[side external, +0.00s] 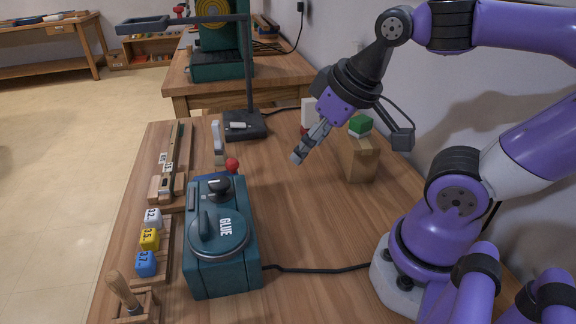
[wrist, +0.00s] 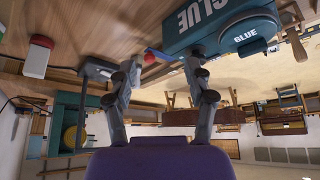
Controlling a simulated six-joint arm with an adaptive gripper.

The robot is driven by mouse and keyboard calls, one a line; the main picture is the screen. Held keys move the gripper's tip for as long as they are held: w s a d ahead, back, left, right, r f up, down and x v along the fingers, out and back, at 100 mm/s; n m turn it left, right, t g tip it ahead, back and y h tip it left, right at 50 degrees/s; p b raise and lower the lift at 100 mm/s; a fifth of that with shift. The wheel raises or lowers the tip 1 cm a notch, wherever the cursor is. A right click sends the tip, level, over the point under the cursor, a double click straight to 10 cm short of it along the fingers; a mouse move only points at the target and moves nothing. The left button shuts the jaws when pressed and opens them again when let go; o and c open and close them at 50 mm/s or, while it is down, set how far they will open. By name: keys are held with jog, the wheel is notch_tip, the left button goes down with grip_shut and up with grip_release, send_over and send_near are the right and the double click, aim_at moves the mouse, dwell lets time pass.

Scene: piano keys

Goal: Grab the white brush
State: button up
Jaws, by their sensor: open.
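A pale, upright, narrow piece (side external: 218,143) stands behind the teal glue machine in the side view; it may be the white brush, but I cannot tell for sure. A white piece with red (side external: 307,113) is partly hidden behind my gripper, and a white-and-red piece also shows at the upper left of the wrist view (wrist: 37,57). My gripper (side external: 304,147) hangs tilted above the table, right of the glue machine and apart from everything. In the wrist view its fingers (wrist: 160,90) are spread, with nothing between them.
A wooden block with a green top (side external: 358,150) is right of my gripper. Open wood lies between machine and block.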

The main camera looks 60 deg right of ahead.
jog(key=m+h, duration=0.3)
jog(key=m, duration=0.5)
send_over(217, 131)
jog(key=s, duration=0.3)
notch_tip(217, 131, down, 3)
jog(key=shift+m, duration=0.3)
jog(key=x, duration=0.4)
jog(key=shift+w+a+f, duration=0.1)
jog(key=shift+a+f, duration=0.1)
jog(key=shift+a, duration=0.1)
jog(key=x, duration=0.6)
jog(key=shift+a, duration=0.1)
jog(key=shift+c, duration=0.4)
grip_shut()
